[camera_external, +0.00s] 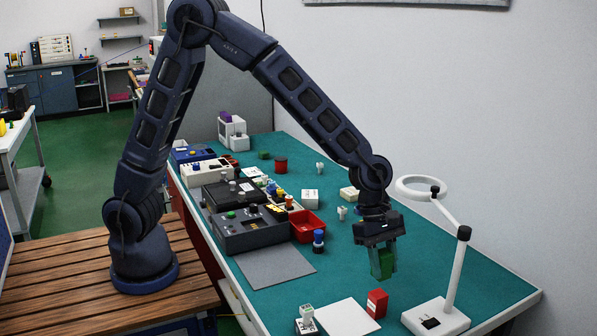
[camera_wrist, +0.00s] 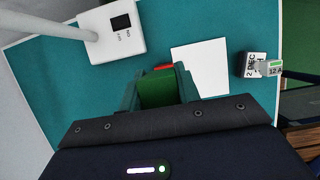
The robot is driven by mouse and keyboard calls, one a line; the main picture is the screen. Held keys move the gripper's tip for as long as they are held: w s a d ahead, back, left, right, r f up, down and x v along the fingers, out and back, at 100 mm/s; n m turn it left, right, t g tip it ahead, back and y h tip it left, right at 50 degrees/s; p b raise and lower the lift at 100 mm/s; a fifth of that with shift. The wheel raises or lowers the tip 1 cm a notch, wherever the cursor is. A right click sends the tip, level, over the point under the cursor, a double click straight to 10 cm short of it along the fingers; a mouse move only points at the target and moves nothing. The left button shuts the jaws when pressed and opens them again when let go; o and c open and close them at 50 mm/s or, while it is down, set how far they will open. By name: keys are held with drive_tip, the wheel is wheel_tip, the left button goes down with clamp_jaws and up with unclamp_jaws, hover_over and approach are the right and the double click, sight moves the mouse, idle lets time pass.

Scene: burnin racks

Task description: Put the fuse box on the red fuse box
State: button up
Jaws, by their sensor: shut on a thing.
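My gripper (camera_external: 382,262) is shut on a green fuse box (camera_external: 386,263) and holds it above the teal bench. In the wrist view the green fuse box (camera_wrist: 158,91) sits between the two fingers. The red fuse box (camera_external: 377,303) stands upright on the bench, below and in front of the held box in the external view, at the right edge of a white sheet. In the wrist view only a red sliver (camera_wrist: 163,67) shows beyond the green box; the rest is hidden by it. The two boxes are apart.
A white magnifier lamp (camera_external: 437,316) stands right of the red fuse box, its ring arm rising near my gripper. A white sheet (camera_external: 345,318) and a small white block with a grey part (camera_external: 306,322) lie to the left. A red bin (camera_external: 306,228) and dark devices are farther back.

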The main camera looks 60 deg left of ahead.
sight(382, 280)
drive_tip(key=shift+f, duration=2.4)
drive_tip(key=shift+f, duration=0.1)
drive_tip(key=o, duration=1)
drive_tip(key=shift+c, duration=0.2)
